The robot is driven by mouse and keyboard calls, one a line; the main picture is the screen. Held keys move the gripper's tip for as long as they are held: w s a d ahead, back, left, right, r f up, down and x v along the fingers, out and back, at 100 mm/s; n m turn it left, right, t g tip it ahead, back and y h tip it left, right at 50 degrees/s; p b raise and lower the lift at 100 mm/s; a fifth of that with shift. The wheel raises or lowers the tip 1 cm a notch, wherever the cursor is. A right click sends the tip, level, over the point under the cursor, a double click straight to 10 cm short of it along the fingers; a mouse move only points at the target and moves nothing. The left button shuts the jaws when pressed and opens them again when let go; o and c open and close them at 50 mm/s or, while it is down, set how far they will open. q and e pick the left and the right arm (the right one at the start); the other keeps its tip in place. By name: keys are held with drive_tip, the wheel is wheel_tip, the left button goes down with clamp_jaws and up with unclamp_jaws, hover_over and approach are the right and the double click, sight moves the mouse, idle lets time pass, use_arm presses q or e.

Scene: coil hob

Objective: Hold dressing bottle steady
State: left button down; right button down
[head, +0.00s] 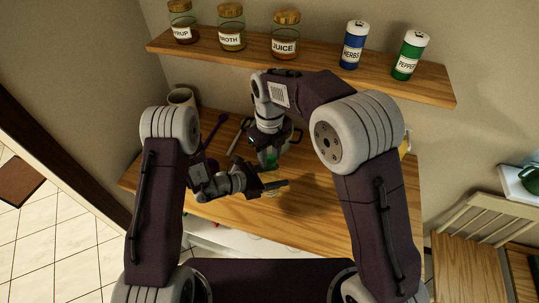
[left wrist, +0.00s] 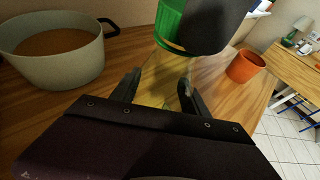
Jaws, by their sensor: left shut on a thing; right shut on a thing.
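The dressing bottle (left wrist: 155,88) shows in the left wrist view as a yellowish, see-through body between the two fingers of my left gripper (left wrist: 157,92). My left gripper is shut on it; in the head view this gripper (head: 275,187) is low over the wooden counter, and the bottle is mostly hidden there. A ridged green cap (left wrist: 172,25) is above the bottle, and it shows as a green patch in the head view (head: 270,159). My right gripper (head: 268,150) comes down from above and is shut on the green cap. Its fingertips are hard to make out.
A pot with brown contents (left wrist: 50,60) stands left in the left wrist view, an orange cup (left wrist: 245,66) right. A mug (head: 181,97) and purple spoon (head: 214,131) are at the counter's back left. A shelf (head: 330,68) with labelled jars runs above.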

drive_tip(key=shift+m, duration=0.3)
drive_tip(key=c, duration=1)
unclamp_jaws()
drive_tip(key=shift+o, duration=0.2)
drive_tip(key=shift+r, duration=2.3)
drive_tip(key=shift+c, duration=0.5)
